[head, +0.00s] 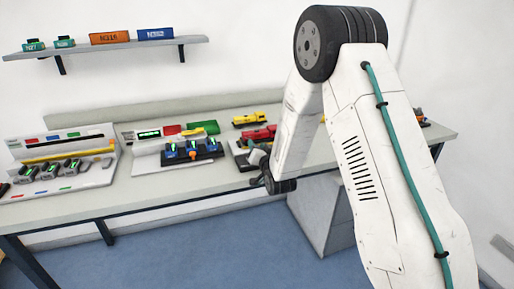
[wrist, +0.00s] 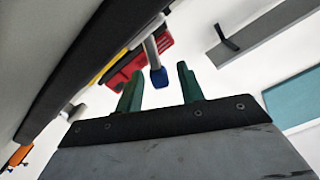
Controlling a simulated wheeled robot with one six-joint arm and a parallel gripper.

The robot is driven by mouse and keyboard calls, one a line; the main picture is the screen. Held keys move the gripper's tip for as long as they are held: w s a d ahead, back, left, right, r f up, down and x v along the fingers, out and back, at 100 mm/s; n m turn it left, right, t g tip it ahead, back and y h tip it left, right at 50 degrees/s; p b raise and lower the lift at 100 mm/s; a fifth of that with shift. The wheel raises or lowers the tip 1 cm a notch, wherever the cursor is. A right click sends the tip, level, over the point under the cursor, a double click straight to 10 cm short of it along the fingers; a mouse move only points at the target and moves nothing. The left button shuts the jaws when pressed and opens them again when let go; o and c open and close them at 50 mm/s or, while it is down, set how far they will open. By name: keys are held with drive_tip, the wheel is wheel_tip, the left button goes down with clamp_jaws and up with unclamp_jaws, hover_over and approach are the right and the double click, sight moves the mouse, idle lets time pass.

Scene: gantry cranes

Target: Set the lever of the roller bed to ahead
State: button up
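My gripper (wrist: 160,70) shows two green fingers standing apart in the wrist view, with nothing held between them. A lever with a blue knob (wrist: 158,77) on a grey stem appears in the gap between the fingertips, beyond them; no contact is visible. I cannot tell for certain that it is the roller bed's lever, and no position marks are readable. In the head view, my arm's end hangs at the front edge of the bench, and the fingers cannot be made out there.
The bench (head: 180,187) carries a left console (head: 62,150), a middle console with blue units (head: 192,150), a yellow model truck (head: 257,118) and a red model (head: 258,135). A wall shelf (head: 110,47) holds coloured blocks. Blue floor in front is clear.

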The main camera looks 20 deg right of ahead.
drive_tip(key=s, duration=0.7)
drive_tip(key=shift+s, duration=0.4)
drive_tip(key=shift+r, duration=0.2)
drive_tip(key=s+r+n+g, duration=0.2)
drive_tip(key=s+r+g, duration=0.6)
drive_tip(key=s+r, duration=0.2)
drive_tip(key=s+r+n+g, duration=0.1)
drive_tip(key=s+r+g, duration=0.1)
drive_tip(key=s, duration=0.8)
drive_tip(key=s+r+n+g, duration=0.1)
drive_tip(key=s+g, duration=0.3)
drive_tip(key=s, duration=0.7)
drive_tip(key=s+r+n+g, duration=0.1)
drive_tip(key=s+r+g, duration=0.1)
drive_tip(key=s, duration=0.8)
drive_tip(key=shift+s+d+r+g, duration=0.15)
drive_tip(key=shift+s+r+g, duration=0.2)
drive_tip(key=shift+r, duration=0.2)
